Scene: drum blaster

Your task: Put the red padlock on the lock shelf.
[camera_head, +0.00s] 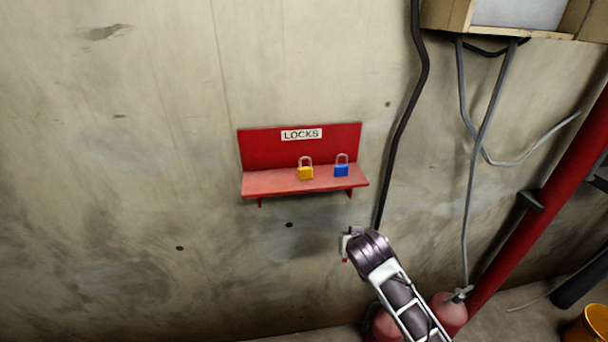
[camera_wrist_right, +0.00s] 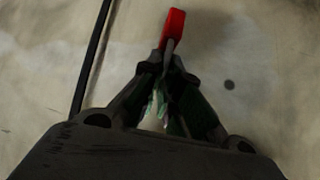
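The red lock shelf (camera_head: 262,183) with a "LOCKS" label is fixed to the wall in the head view. A yellow padlock (camera_head: 305,173) and a blue padlock (camera_head: 341,171) stand on its middle and right part. My right gripper (camera_wrist_right: 168,62) is shut on the red padlock (camera_wrist_right: 174,25), seemingly by its shackle, with the red body beyond the fingertips. In the head view my right arm comes in from lower right, and the gripper is below and right of the shelf, mostly hidden by the wrist; a small red bit of the padlock (camera_head: 345,261) shows. My left gripper is out of view.
The left part of the shelf is free. A black cable (camera_head: 405,120) runs down the wall right of the shelf. A red pipe (camera_head: 545,195), grey cables and red cylinders (camera_head: 449,310) are at right. A yellow bucket (camera_head: 597,325) stands lower right.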

